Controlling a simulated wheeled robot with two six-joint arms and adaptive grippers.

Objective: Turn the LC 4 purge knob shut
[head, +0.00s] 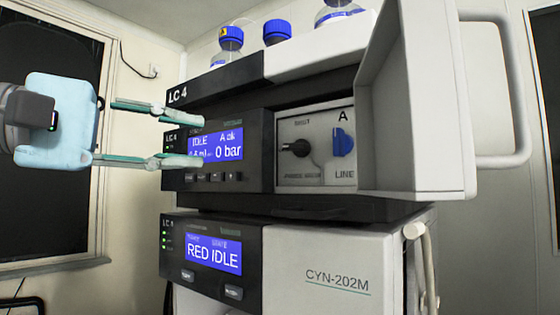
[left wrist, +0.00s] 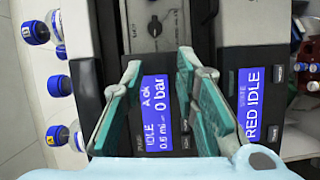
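The LC 4 module (head: 220,124) has a display reading IDLE and 0 bar. Its recessed panel (head: 318,180) shows behind an open door. On the panel are a black knob (head: 297,148), its pointer to the left, and a blue knob (head: 343,142) near the letter A and the word LINE. I cannot tell from the small lettering which is the purge knob. The black knob also shows in the left wrist view (left wrist: 155,30). My left gripper (head: 190,140) is open and empty in front of the display, left of both knobs. My right gripper is not in view.
The open door (head: 425,100) with its big handle (head: 515,90) sticks out right of the panel. Below is a second module (head: 330,270) reading RED IDLE. Blue-capped bottles (head: 231,40) stand on top. There is free room left of the stack.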

